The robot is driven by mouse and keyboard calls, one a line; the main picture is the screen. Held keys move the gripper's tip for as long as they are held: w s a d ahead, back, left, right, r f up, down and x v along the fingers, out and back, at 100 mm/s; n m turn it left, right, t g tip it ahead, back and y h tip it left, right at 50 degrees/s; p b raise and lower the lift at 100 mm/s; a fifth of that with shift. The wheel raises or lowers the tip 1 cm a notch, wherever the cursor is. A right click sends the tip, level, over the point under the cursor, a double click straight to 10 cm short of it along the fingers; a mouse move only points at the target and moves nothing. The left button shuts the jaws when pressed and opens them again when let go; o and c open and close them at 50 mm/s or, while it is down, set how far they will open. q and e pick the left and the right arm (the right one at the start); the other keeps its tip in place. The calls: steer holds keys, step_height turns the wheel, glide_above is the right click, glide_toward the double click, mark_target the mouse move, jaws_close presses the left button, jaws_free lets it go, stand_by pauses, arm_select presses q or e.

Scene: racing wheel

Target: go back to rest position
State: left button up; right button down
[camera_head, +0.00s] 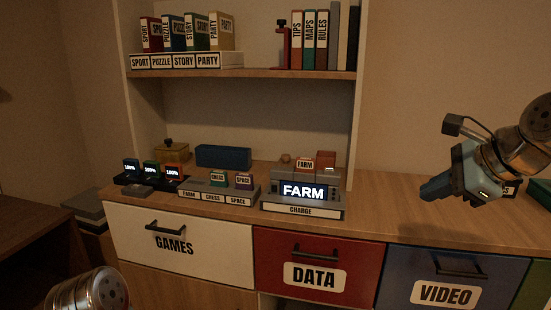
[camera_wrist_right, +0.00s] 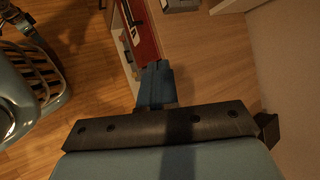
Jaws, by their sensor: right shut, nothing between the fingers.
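My right gripper (camera_head: 430,191) is raised in front of the right part of the wooden counter, above the blue VIDEO drawer. It is shut and empty, with its blue fingers pointing down and left. A metal link of my left arm shows at the bottom left of the head view.
The counter (camera_head: 385,215) holds a FARM console (camera_head: 303,191), a cartridge rack (camera_head: 215,190) and small lit devices (camera_head: 150,172). Below are the white GAMES drawer (camera_head: 130,228), red DATA drawer (camera_head: 275,250) and blue VIDEO drawer (camera_head: 400,265). Shelves with books stand behind.

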steer(key=w+a+f+n+g, duration=0.1)
steer(key=w+a+f+n, duration=0.15)
steer(key=f, duration=0.95)
steer(key=w+a+f+n+g, duration=0.1)
steer(key=w+a+f+n, duration=0.15)
steer(key=f, duration=0.85)
steer(key=w+a+f+n+g, duration=0.1)
steer(key=w+a+f+n, duration=0.15)
steer(key=f, duration=0.95)
steer(key=s+a+f+n+g, duration=0.1)
steer(key=s+a+f+n, duration=0.1)
steer(key=f, duration=0.4)
steer(key=s+a+f+n, duration=0.2)
steer(key=f, duration=0.4)
steer(key=s+a+f+n+g, duration=0.1)
steer(key=s+a+f+n, duration=0.2)
steer(key=s+f, duration=0.4)
steer(key=s+a+f+n+g, duration=0.2)
steer(key=s+f, duration=0.6)
steer(key=s, duration=0.5)
steer(key=a+n, duration=0.1)
steer(key=n, duration=0.1)
steer(key=shift+s+f+n, duration=0.15)
steer(key=shift+f+n, duration=0.15)
steer(key=shift+n, duration=0.05)
